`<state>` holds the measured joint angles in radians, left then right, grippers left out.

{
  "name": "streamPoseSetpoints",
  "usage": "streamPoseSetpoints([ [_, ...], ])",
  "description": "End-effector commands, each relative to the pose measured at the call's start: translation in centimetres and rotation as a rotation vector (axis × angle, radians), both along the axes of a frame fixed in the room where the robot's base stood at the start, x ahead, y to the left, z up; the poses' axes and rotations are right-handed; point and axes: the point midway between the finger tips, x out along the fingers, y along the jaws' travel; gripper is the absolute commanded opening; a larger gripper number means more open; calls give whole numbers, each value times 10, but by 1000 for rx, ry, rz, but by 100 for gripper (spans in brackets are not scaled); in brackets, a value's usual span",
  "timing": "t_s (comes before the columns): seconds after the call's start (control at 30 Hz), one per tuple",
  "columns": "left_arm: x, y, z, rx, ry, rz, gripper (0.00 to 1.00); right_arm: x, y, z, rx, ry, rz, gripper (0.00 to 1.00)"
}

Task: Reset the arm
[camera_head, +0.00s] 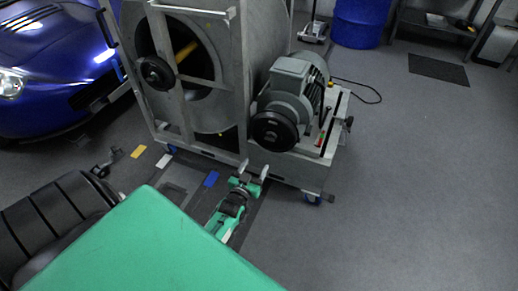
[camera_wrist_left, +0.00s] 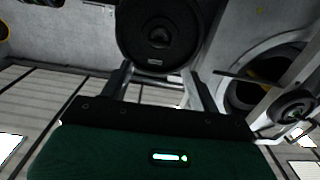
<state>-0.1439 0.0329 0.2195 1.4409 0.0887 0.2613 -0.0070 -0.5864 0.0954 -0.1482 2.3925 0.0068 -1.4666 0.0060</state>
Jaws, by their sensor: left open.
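My left gripper (camera_head: 254,171) is open and empty, at the end of a green and dark arm in the head view. It is low in front of the dynamometer (camera_head: 219,62), below the grey motor (camera_head: 288,92) with its round black hub (camera_head: 274,131). In the left wrist view, the two fingers of the left gripper (camera_wrist_left: 159,78) stand apart with nothing between them. A round black disc (camera_wrist_left: 158,32) shows beyond the fingertips there. I cannot tell whether the fingers touch anything. My right gripper is in neither view.
A blue car (camera_head: 62,62) stands at the left. A blue drum (camera_head: 360,22) and a dark bench (camera_head: 436,26) stand at the back. A cable (camera_head: 368,88) lies on the floor behind the motor. The grey floor (camera_head: 425,185) at the right is clear.

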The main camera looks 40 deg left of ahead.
Motion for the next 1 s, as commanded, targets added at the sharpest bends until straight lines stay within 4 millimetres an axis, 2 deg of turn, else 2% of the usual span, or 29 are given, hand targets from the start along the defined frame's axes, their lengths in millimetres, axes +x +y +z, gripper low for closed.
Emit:
streamPoseSetpoints([
  [0.2, -11, -3, 0, -1, 0, 0, 62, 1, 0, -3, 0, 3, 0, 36],
  [0.77, -12, -4, 0, -1, 4, -2, 62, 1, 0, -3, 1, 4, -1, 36],
  [0.87, -13, -9, 0, -4, 37, -17, 62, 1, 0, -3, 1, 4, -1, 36],
  [1.0, -23, -31, -2, -15, 162, -67, 62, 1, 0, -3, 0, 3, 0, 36],
])
